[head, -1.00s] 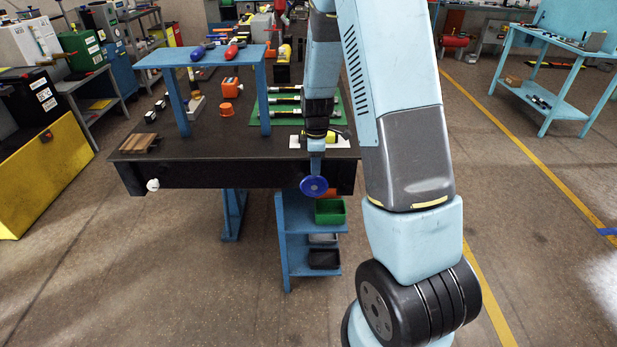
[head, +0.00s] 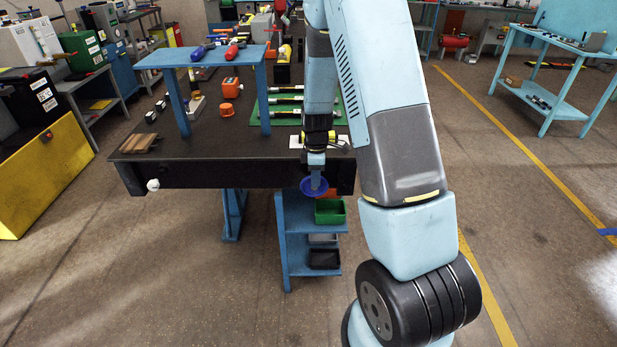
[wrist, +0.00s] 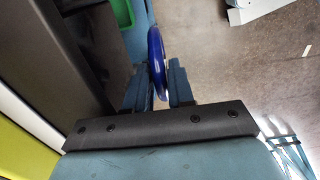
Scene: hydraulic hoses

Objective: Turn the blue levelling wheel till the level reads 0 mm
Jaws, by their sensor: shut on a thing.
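The blue levelling wheel (head: 306,187) is on the front face of the dark bench, near its right end. My gripper (head: 315,184) comes down from above and is shut on the wheel's rim. In the wrist view the wheel (wrist: 155,45) shows edge-on as a thin blue disc, with a finger of my gripper (wrist: 158,78) on each side of it. My fingers hide part of the wheel in the head view. I cannot make out any level reading in either view.
The dark bench top (head: 220,145) carries a blue raised shelf (head: 200,57), an orange box (head: 231,85) and a green mat with rods. A white knob (head: 153,184) is at the bench's front left. A blue rack with a green bin (head: 330,211) stands below the wheel. Floor in front is clear.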

